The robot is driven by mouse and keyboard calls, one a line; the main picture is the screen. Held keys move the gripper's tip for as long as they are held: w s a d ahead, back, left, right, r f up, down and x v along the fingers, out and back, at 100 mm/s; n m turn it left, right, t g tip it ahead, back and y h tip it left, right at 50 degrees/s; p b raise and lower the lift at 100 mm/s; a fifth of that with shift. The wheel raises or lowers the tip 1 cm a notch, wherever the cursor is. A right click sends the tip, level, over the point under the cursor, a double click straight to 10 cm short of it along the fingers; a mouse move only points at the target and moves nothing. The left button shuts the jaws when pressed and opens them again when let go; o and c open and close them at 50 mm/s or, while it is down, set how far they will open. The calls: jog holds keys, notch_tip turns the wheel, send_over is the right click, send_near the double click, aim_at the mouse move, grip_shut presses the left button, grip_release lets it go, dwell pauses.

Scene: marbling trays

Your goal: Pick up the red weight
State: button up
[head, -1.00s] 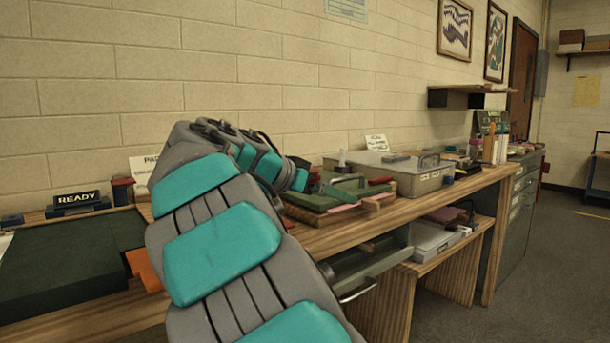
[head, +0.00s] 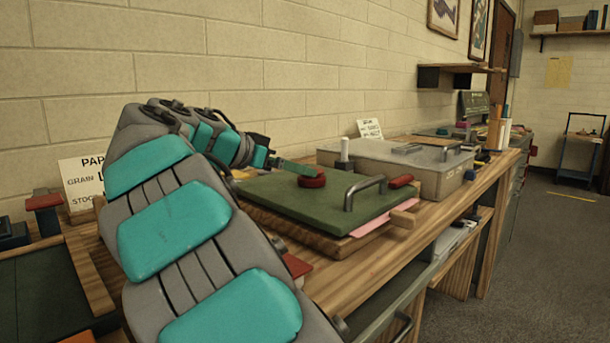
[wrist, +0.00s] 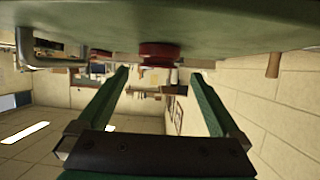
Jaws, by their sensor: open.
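The red weight (head: 312,181) is a low round piece standing on a green board (head: 275,205). In the wrist view, which is upside down, the weight (wrist: 158,52) shows against the green board (wrist: 220,25) along the top. My gripper (wrist: 160,71) is open, with its green fingers spread to either side. The weight appears in the gap between the fingertips, near or just beyond them; I cannot tell whether it is between them. In the head view my gripper (head: 298,168) is low over the board at the weight, one finger partly covering it.
The board has a metal handle (head: 365,190) at its front and lies over a pink sheet (head: 372,225). A lidded grey box (head: 440,178) stands to the right, with a white cylinder (head: 344,150) and a red-ended item (head: 401,181) nearby. A wall stands behind the bench.

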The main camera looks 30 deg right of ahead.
jog(key=p+x, duration=0.1)
jog(key=x, duration=0.5)
jog(key=shift+d+f, duration=0.2)
jog(key=shift+d, duration=0.1)
jog(key=shift+c, duration=0.2)
grip_shut()
dwell(0.3)
